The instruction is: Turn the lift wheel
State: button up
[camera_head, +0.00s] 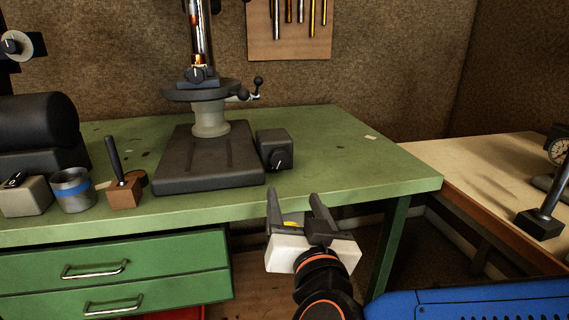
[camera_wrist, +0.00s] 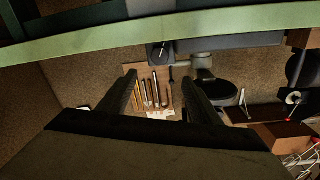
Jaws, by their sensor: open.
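A stand with a heavy dark base (camera_head: 208,180), a pale column (camera_head: 210,120) and a round dark table (camera_head: 200,92) is on the green bench. A small handle with black ball knobs (camera_head: 243,93) sticks out to the right below the round table; it also shows in the wrist view (camera_wrist: 243,103). I cannot tell for sure whether this is the lift wheel. My gripper (camera_head: 294,195) is open and empty in front of the bench's front edge, apart from the handle, which is farther back and to the left. Its fingers (camera_wrist: 159,78) also show in the wrist view.
A dark box with a knob (camera_head: 276,150) stands right of the base. A grey can (camera_head: 73,190) and a wooden block with a dark handle (camera_head: 124,192) stand left. The green bench's (camera_head: 345,160) right part is mostly clear. A blue case (camera_head: 480,302) is at lower right.

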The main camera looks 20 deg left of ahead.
aim_at(281, 159)
jog(key=x, duration=1.7)
jog(key=shift+w+r, duration=0.1)
jog(key=c, duration=1)
